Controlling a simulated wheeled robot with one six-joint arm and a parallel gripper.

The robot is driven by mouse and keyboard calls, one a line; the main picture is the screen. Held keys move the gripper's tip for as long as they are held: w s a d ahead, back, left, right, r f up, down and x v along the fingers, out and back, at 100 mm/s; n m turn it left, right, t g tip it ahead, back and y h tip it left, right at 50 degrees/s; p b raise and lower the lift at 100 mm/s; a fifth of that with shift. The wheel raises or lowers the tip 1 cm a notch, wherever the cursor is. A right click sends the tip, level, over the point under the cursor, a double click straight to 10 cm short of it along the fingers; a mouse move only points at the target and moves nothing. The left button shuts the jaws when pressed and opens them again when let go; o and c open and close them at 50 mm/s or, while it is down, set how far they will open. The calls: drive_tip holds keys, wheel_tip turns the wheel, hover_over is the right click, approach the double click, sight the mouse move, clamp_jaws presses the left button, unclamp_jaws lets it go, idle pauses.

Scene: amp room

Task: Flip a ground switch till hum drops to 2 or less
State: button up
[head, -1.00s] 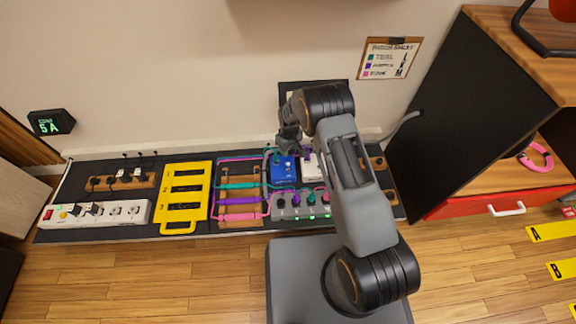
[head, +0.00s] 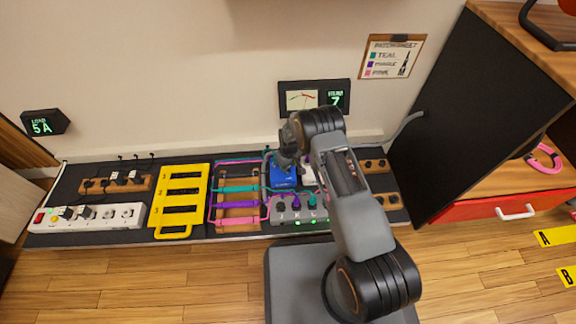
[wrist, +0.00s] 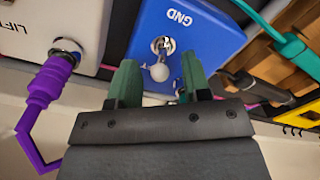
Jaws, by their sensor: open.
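The blue box (wrist: 195,40) marked GND carries a silver toggle switch (wrist: 160,62) with a round tip. In the head view the blue box (head: 283,174) sits on the dark board, partly hidden by my arm. My gripper (wrist: 158,78) is open, with one green finger on each side of the switch tip in the wrist view. Nothing is held, and I cannot tell whether a finger touches the lever. In the head view my gripper (head: 287,160) is over the blue box. The wall meter (head: 315,98) has a needle dial and a green digit 7.
A white box (wrist: 62,35) marked LIFT with a purple plug (wrist: 48,82) stands beside the blue box. Teal, purple and pink cables run left over a wooden block (head: 240,200). A yellow rack (head: 182,200) and white power strip (head: 85,217) lie farther left.

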drive_tip(key=shift+c, duration=0.2)
clamp_jaws()
drive_tip(key=shift+s+r+t+p, duration=0.2)
drive_tip(key=shift+s+t+p, duration=0.05)
drive_tip(key=shift+t+p, duration=0.3)
drive_tip(key=shift+s+f+t, duration=0.1)
drive_tip(key=shift+s+t, duration=0.15)
drive_tip(key=shift+t, duration=0.7)
drive_tip(key=shift+o, duration=0.2)
unclamp_jaws()
drive_tip(key=p+v, duration=0.5)
drive_tip(key=v, duration=0.8)
drive_tip(key=shift+r+p, duration=0.4)
drive_tip(key=shift+s, duration=0.1)
